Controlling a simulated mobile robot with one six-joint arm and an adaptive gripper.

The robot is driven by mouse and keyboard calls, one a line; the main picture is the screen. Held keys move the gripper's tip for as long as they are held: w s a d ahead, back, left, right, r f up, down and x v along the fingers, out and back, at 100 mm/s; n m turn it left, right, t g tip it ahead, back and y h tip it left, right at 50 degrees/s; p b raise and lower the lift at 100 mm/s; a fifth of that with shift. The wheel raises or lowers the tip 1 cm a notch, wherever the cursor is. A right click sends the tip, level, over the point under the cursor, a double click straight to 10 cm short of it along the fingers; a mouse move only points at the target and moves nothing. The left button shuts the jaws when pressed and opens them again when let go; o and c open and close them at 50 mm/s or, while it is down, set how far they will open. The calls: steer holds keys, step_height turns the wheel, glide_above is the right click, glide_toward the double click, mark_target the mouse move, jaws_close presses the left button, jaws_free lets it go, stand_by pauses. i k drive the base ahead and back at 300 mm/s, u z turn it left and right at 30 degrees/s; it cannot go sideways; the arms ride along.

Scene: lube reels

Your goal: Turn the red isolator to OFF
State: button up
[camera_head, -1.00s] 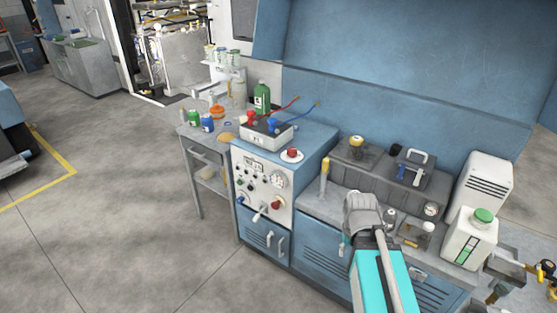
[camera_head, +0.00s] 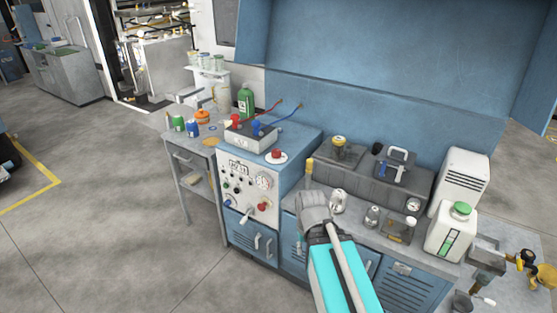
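A red rotary knob (camera_head: 262,207), which looks like the isolator, sits at the lower right of the white control panel (camera_head: 233,187) on the front of the blue cabinet. Its exact handle angle and any OFF marking are too small to read. My gripper (camera_head: 313,203) is to the right of the panel, in front of the grey bench, apart from the knob. I see it from behind, and its fingertips are hidden, so I cannot tell whether it is open or shut.
A red button on a white plate (camera_head: 277,155) and a grey box with red and blue leads (camera_head: 250,136) stand on the cabinet top. A white lever (camera_head: 246,216) sticks out left of the knob. A white jug (camera_head: 453,232) stands at right.

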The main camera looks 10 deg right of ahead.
mark_target(276, 153)
steer(key=k, duration=0.65)
steer(key=z, duration=0.15)
steer(key=i, duration=0.3)
steer(key=z, duration=0.7)
steer(key=i, duration=1.45)
steer(key=u, duration=0.75)
